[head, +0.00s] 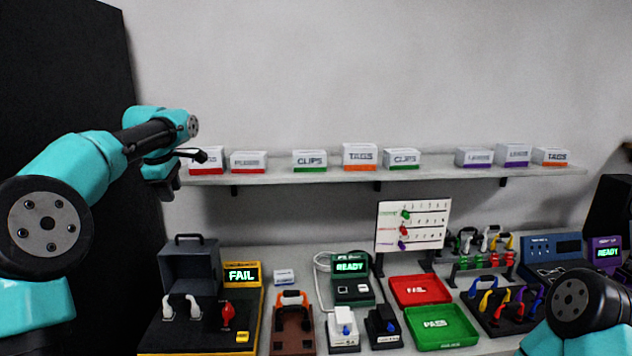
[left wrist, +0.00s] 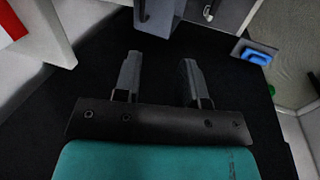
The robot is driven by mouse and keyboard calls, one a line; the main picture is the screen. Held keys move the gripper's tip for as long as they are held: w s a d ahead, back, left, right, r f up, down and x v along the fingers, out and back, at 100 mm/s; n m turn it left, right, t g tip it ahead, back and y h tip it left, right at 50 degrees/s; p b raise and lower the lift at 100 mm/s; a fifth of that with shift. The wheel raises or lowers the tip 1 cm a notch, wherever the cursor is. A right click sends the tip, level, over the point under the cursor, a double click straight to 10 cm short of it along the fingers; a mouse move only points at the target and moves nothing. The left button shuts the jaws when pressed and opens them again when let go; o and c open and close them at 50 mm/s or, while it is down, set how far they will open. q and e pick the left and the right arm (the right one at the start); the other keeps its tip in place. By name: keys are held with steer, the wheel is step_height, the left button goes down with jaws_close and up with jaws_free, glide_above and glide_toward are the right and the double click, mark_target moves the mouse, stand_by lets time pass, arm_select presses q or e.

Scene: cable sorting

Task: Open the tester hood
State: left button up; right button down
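The tester (head: 200,335) stands at the front left in the head view, with a yellow panel whose screen reads FAIL. Its dark grey hood (head: 188,270) rises at the back of the base, with a handle on top. I cannot tell for sure how far the hood is raised. A white cable end and a red part sit on the base in front of it. My left gripper (head: 170,183) is high above the tester, near the shelf's left end, apart from the hood. In the left wrist view its two fingers (left wrist: 159,78) are spread with nothing between them. My right gripper is out of view.
A shelf (head: 400,175) with labelled boxes runs along the wall above the bench. Right of the tester are a brown clamp-like device (head: 292,325), a READY device (head: 351,280), a red tray (head: 420,302) and a green tray (head: 470,342). A black panel (head: 70,80) stands at the left.

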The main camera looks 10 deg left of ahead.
arm_select(q)
steer(key=d+f+m+g+h, duration=0.2)
steer(key=d+f+m+g, duration=0.1)
steer(key=d+f+m, duration=1.55)
steer(key=s+d+f+m+g, duration=0.1)
steer(key=s+d+f+m, duration=0.2)
steer(key=d+f+m, duration=0.1)
steer(key=s+d+f+m+g, duration=0.1)
steer(key=s+d+f+m, duration=0.3)
steer(key=d+f, duration=0.2)
steer(key=s+d+f+m+g, duration=0.1)
steer(key=s+d+f+m, duration=0.3)
steer(key=d, duration=0.3)
steer(key=shift+d+f+m+g+h, duration=0.1)
steer(key=shift+f+m+g+h, duration=0.3)
steer(key=shift+f, duration=0.3)
steer(key=s+d+f+m, duration=0.2)
steer(key=s+f+m, duration=0.1)
steer(key=s+f, duration=0.75)
steer(key=s+a+f+n+t+h, duration=0.1)
steer(key=s+a+f+n+t, duration=0.1)
steer(key=a+f+n, duration=0.3)
steer(key=s+a+f+n+t, duration=0.2)
steer(key=s+a+f+n, duration=0.2)
steer(key=f+n, duration=0.5)
steer(key=shift+s+a+f+n+t+h, duration=0.25)
steer(key=shift+a+n+h, duration=0.2)
steer(key=shift+n, duration=0.4)
